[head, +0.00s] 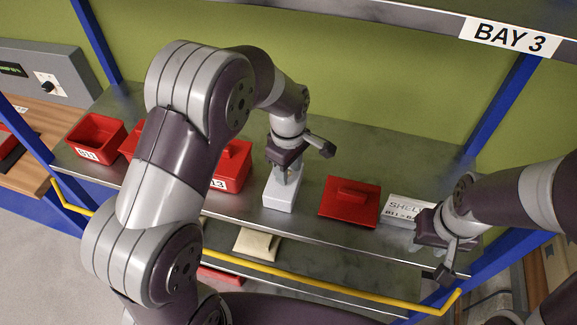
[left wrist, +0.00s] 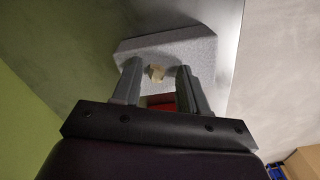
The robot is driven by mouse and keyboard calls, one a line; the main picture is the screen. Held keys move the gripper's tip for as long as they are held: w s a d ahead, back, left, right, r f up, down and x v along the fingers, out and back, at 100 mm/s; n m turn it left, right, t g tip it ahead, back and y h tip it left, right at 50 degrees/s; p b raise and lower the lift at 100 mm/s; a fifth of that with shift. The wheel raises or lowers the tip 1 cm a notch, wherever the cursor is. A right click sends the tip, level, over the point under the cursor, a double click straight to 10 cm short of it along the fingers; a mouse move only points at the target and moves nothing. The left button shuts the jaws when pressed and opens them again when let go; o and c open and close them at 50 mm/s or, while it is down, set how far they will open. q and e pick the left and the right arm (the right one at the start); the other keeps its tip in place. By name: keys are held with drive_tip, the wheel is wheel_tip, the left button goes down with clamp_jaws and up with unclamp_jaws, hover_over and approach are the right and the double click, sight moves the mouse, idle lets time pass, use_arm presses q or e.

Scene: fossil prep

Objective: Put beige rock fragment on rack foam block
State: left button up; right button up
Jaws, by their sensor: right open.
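The rack foam block (head: 281,194), a pale grey block, stands on the metal shelf in the head view. It also shows in the left wrist view (left wrist: 190,48). The small beige rock fragment (left wrist: 155,73) appears to rest on the block, between and just beyond my left fingertips; I cannot make it out in the head view. My left gripper (head: 287,175) points down over the block. In the left wrist view its fingers (left wrist: 157,75) are apart, with a gap on each side of the fragment. My right gripper (head: 445,262) is open at the shelf's right front.
Red bins (head: 96,138) stand at the left of the shelf, one partly behind my left arm. A yellow rail (head: 300,283) runs along the front; a beige object (head: 257,244) lies below.

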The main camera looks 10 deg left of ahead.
use_arm(q)
drive_tip(key=shift+w+r, duration=0.1)
drive_tip(key=shift+r, duration=0.35)
drive_tip(key=r, duration=0.6)
drive_tip(key=shift+s+r, duration=0.2)
drive_tip(key=shift+r, duration=0.05)
drive_tip(key=s+a+f+m, duration=0.2)
drive_tip(key=s+a+m, duration=0.1)
drive_tip(key=s+m, duration=0.3)
drive_tip(key=s+a+f+m+t, duration=0.1)
drive_tip(key=s+a+f+m, duration=0.1)
drive_tip(key=s+m, duration=0.5)
drive_tip(key=shift+s+a, duration=0.15)
drive_tip(key=shift+a, duration=0.45)
